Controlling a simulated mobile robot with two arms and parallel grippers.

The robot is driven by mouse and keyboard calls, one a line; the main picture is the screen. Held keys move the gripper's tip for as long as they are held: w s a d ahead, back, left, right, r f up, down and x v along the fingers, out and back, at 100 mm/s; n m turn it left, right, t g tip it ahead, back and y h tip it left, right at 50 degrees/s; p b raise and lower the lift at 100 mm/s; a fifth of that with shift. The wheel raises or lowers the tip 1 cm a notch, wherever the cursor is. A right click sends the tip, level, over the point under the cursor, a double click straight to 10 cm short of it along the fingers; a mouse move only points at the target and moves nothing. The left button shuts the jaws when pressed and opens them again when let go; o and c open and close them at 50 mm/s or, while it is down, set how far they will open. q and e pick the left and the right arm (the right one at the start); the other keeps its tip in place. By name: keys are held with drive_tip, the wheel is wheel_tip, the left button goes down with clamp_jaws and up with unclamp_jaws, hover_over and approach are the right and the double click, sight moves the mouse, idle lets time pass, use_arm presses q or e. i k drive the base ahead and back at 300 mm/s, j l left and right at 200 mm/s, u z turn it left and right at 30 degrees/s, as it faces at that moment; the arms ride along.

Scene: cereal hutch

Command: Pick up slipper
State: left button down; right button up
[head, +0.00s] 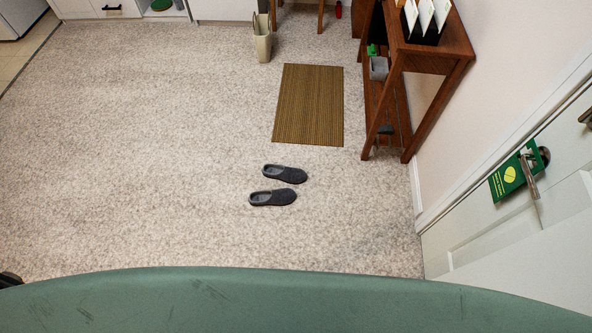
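Two dark grey slippers lie side by side on the carpet near the middle of the head view. The upper slipper (286,174) and the lower slipper (273,198) both have their toes to the right and their openings to the left. A small gap of carpet lies between them. Neither of my grippers can be made out in the head view. A small dark part shows at the lower left edge, too cut off to identify.
A brown woven mat (309,105) lies beyond the slippers. A wooden console table (437,50) stands at right, near a white door (520,225) with a green hanger (507,177). A beige bin (262,40) stands behind. Carpet left of the slippers is clear.

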sight(294, 176)
drive_tip(key=u, duration=0.25)
drive_tip(key=i+l+u, duration=0.25)
drive_tip(key=i+l, duration=0.7)
drive_tip(key=i, duration=0.1)
